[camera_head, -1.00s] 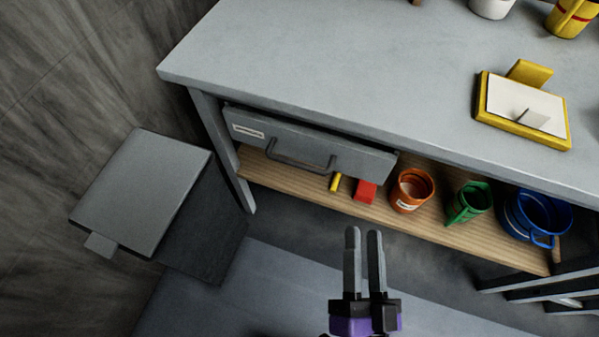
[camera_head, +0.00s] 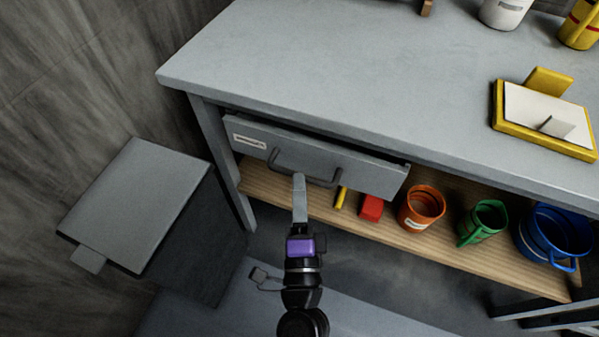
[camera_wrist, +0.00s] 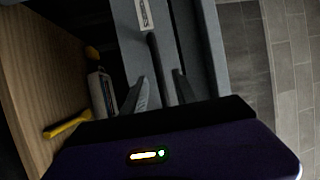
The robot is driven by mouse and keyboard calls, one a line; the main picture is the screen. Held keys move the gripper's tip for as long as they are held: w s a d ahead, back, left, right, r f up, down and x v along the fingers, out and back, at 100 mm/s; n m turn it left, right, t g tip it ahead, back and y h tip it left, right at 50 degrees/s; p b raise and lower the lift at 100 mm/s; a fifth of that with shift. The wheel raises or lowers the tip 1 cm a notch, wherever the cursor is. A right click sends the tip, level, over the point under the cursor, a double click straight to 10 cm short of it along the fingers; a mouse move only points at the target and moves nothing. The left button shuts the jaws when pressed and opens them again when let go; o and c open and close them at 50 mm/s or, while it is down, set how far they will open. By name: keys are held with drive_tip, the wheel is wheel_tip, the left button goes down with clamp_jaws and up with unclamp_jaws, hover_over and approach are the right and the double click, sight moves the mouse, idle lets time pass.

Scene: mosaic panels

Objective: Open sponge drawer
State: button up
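The grey drawer (camera_head: 365,172) sits under the bench top, with a white label (camera_head: 250,141) at its left and a dark bar handle (camera_head: 304,170) across its front. The inside of the drawer is hidden.
The wooden shelf (camera_head: 425,244) below holds a yellow stick (camera_head: 341,198), a red block (camera_head: 371,207), and orange (camera_head: 421,206), green (camera_head: 482,222) and blue (camera_head: 553,234) containers. A grey-lidded bin (camera_head: 136,203) stands at the left. The bench top (camera_head: 340,70) is mostly clear.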

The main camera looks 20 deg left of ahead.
drive_tip(key=shift+x, duration=1.75)
clamp_jaws()
